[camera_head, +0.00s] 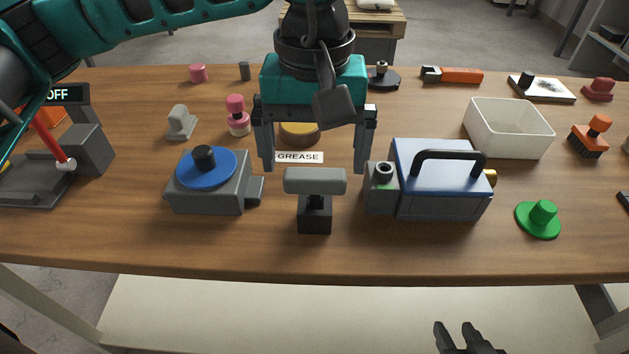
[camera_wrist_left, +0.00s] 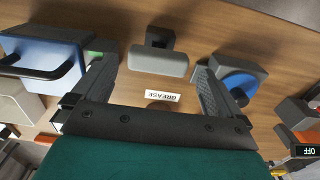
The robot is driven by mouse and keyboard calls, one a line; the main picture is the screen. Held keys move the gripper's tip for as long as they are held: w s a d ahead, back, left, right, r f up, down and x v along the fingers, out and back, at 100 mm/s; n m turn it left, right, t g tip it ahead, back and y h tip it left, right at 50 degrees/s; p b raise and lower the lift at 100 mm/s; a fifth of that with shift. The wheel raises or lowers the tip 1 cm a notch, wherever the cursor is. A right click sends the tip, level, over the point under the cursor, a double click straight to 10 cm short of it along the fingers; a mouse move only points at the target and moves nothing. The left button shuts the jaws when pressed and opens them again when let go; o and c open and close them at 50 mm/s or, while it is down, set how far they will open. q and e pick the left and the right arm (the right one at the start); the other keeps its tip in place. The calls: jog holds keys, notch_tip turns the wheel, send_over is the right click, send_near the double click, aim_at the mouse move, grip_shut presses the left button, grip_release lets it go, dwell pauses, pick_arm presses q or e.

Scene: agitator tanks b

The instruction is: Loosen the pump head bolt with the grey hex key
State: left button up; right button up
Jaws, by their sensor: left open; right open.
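The grey hex key (camera_head: 315,180) appears as a T shape with a thick grey crossbar, upright in a dark block (camera_head: 314,218) near the table's front. Its crossbar also shows in the left wrist view (camera_wrist_left: 158,62). My left gripper (camera_head: 314,158) is open and empty, pointing down just behind the crossbar, with its fingers wider than the bar and apart from it. What looks like the pump (camera_head: 440,180) is a grey-blue box with a black handle. A block on its left side carries a dark round bolt (camera_head: 384,170). My right gripper (camera_head: 462,338) is open and empty below the table's front edge.
A grey box with a blue disc and black knob (camera_head: 205,168) stands left of the hex key. A GREASE label (camera_head: 298,157) and a round tan tin (camera_head: 299,134) lie behind it. A green knob (camera_head: 542,215) and white bin (camera_head: 508,128) are at right. The front strip is clear.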

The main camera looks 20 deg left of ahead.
aim_at(315, 173)
pick_arm(q)
jog(key=shift+w+f, duration=0.2)
jog(key=shift+f, duration=3.4)
jog(key=shift+c, duration=0.4)
jog(key=c, duration=0.7)
